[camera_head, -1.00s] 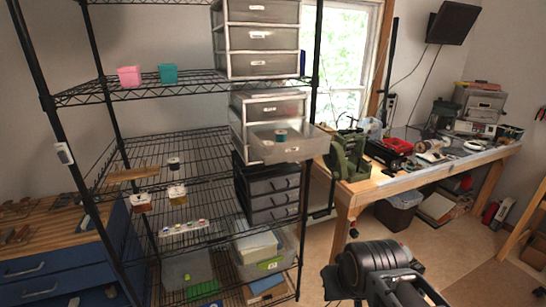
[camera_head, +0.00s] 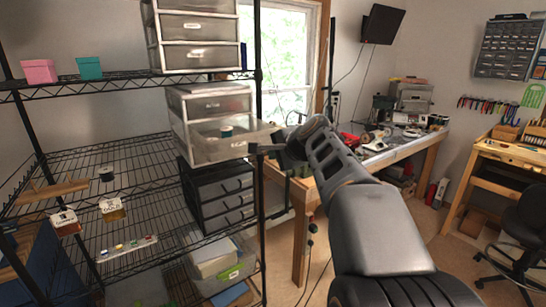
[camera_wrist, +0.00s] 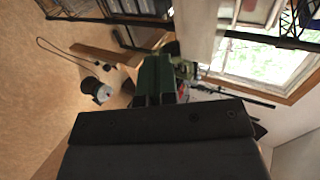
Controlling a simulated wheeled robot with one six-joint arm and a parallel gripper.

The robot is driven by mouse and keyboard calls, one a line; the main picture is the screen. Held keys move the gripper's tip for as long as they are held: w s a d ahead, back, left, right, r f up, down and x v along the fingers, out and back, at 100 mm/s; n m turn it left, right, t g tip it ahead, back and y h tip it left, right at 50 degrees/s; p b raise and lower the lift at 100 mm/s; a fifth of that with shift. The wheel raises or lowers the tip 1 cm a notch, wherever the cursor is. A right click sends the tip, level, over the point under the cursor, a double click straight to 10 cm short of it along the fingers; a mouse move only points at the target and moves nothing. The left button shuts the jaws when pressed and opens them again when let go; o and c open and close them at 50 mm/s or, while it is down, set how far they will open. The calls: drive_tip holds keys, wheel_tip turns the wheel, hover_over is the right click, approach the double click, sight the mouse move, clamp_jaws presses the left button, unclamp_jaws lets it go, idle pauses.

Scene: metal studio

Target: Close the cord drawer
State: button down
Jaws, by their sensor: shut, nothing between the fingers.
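The cord drawer (camera_head: 222,150) is a clear, white-edged drawer. It sticks out toward the right from the lower drawer unit on the wire shelf. A teal spool (camera_head: 226,132) lies inside it. My gripper (camera_head: 264,147) is by the shelf's black front post, just beyond the drawer's right end. It is shut and empty. I cannot tell whether it touches the drawer front. In the wrist view my fingers (camera_wrist: 157,68) are close together, and a pale panel (camera_wrist: 196,30) stands beside them, possibly the drawer front.
A closed drawer (camera_head: 213,105) is above the cord drawer. A black drawer unit (camera_head: 222,197) stands below. The shelf post (camera_head: 258,90) rises close to my gripper. A workbench (camera_head: 405,150) with tools is at the right, behind my arm. Pink (camera_head: 39,71) and teal (camera_head: 89,67) boxes sit far left.

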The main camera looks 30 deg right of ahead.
drive_tip(key=w+r+p+x, duration=0.1)
drive_tip(key=p+x, duration=0.2)
drive_tip(key=x, duration=0.7)
drive_tip(key=shift+w, duration=0.3)
drive_tip(key=shift+a+r, duration=0.1)
